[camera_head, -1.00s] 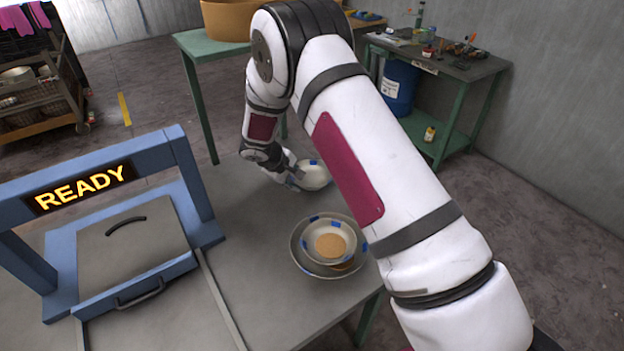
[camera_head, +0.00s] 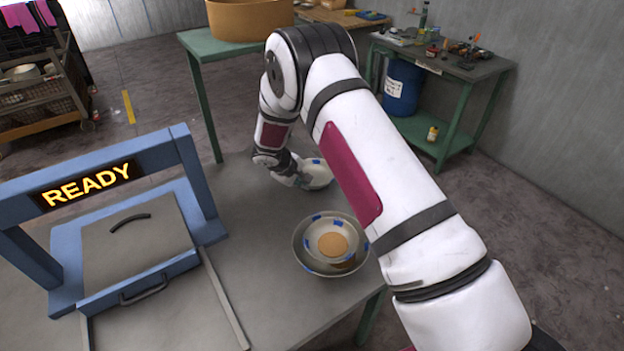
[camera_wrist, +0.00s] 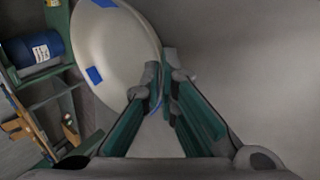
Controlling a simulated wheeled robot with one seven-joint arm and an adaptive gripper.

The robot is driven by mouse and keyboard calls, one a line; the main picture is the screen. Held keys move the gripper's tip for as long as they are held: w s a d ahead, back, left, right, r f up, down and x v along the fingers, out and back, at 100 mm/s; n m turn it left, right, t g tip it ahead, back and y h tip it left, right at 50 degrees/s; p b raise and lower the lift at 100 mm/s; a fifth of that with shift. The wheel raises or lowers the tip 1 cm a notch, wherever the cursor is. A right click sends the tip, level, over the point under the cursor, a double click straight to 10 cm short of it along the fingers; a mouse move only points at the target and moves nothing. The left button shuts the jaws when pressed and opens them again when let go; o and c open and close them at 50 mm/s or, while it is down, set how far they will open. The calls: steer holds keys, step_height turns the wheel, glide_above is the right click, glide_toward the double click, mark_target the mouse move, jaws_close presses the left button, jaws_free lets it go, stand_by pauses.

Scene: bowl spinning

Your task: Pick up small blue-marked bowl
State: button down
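A pale bowl with blue marks (camera_head: 317,172) stands on the far part of the grey table. My gripper (camera_head: 296,178) is low at this bowl's left side, small and partly hidden in the head view. In the wrist view the bowl (camera_wrist: 118,55) fills the upper left, with blue patches on it. My gripper's fingers (camera_wrist: 160,75) are close together at its rim, one over the bowl and one outside. I cannot tell whether they grip it.
A blue frame with a READY sign (camera_head: 88,184) and a lidded box stands at the left. The grey table (camera_head: 262,240) is bare between the frame and the bowls. Green work tables (camera_head: 205,105) and a blue barrel (camera_head: 402,88) stand behind.

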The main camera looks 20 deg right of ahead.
step_height(320, 180, up, 9)
steer(key=b, duration=0.1)
steer(key=s+d+r+m+g, duration=0.1)
steer(key=s+m+g, duration=0.1)
steer(key=s, duration=0.5)
steer(key=s+d+m+g+h, duration=0.1)
steer(key=s+m, duration=0.4)
steer(key=s, duration=0.3)
steer(key=shift+d+r+g, duration=0.35)
steer(key=shift+g, duration=0.05)
